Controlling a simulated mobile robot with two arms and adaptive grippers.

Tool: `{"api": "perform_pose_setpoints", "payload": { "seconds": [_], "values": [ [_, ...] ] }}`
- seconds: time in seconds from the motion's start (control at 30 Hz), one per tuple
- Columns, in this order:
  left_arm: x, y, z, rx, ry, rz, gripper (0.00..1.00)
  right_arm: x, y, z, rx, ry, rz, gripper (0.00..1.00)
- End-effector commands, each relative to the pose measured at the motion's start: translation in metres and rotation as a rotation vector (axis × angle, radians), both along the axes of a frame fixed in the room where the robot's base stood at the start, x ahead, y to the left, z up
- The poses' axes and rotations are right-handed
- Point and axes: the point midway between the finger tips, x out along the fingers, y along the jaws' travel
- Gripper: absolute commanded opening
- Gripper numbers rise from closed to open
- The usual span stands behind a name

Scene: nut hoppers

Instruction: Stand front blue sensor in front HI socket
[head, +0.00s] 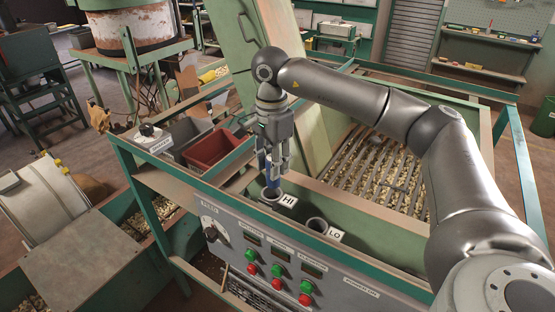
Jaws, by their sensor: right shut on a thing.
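A blue sensor (272,174) is upright between the fingers of my right gripper (274,166). The gripper points straight down and is shut on it. The sensor is right above the HI socket (270,194), a grey ring beside the HI label (289,201). Its lower end is at or just inside the ring's mouth; I cannot tell how deep. The LO socket (317,225) is to the right, beside the LO label (335,235), and looks empty. My left gripper is not in view.
A red bin (213,149) and a grey bin (187,132) sit left of the gripper. The control panel (280,262) with green and red buttons is in front. A slatted hopper of nuts (378,168) lies right, with an upright green lid (240,45) behind.

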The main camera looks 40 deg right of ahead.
Motion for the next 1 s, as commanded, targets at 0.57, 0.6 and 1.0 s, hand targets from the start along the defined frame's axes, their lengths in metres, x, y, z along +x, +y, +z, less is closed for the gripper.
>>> {"api": "perform_pose_setpoints", "payload": {
  "seconds": [0.57, 0.6, 1.0],
  "values": [
    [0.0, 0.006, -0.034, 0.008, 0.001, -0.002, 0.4, 0.0, 0.0, -0.051, 0.0, -0.002, 0.002, 0.05],
    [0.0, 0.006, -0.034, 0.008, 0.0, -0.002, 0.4, 0.0, 0.0, -0.051, 0.0, -0.002, 0.002, 0.05],
    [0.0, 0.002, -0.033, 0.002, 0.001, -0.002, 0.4, 0.0, 0.0, -0.051, 0.0, -0.001, 0.002, 0.05]
  ]
}}
